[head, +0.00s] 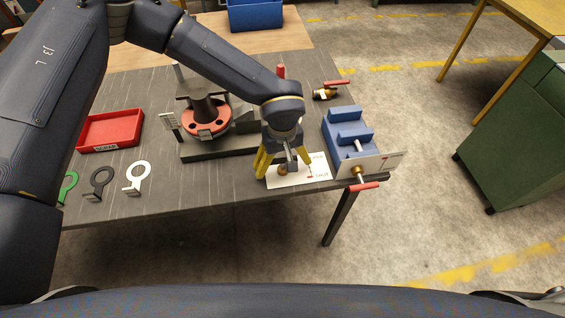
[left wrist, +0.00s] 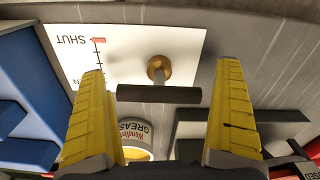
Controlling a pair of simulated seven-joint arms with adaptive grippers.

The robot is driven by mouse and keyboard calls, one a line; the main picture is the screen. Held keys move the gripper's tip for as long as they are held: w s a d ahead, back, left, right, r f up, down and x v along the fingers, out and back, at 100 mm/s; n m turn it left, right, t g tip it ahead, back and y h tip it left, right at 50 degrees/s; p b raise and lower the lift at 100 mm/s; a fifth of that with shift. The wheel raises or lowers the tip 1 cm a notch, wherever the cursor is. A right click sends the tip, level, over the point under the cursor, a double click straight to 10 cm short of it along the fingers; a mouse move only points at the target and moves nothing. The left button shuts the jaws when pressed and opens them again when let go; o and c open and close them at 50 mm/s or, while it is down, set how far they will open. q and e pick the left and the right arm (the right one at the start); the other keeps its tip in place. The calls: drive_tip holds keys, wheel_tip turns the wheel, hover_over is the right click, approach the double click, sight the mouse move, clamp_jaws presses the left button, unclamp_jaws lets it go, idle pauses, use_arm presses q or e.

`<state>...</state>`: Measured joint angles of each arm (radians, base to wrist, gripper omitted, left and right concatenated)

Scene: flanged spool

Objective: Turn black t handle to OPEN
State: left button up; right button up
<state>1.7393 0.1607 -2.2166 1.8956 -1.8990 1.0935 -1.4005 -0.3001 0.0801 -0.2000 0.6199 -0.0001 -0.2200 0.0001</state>
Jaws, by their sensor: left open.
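The black T handle (left wrist: 158,94) is a dark bar on a brass stem (left wrist: 158,69). In the left wrist view its bar lies level across the picture, between my left gripper's fingers and apart from both. Behind it is a white plate (left wrist: 190,42) with SHUT printed upside down and a red mark; only the end of the other word shows. The plate also shows in the head view (head: 318,173). My left gripper (head: 284,168) is open, its yellow fingers over the plate, hiding most of the handle in the head view. My right gripper is not in view.
A blue block (head: 346,133) with a red-handled valve (head: 364,186) stands right of the plate. A loose red-handled valve (head: 325,93) lies behind. A red flanged spool (head: 205,118) is left. A grease can (left wrist: 135,135) shows below the handle in the wrist view.

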use_arm(q)
drive_tip(key=c, duration=1.5)
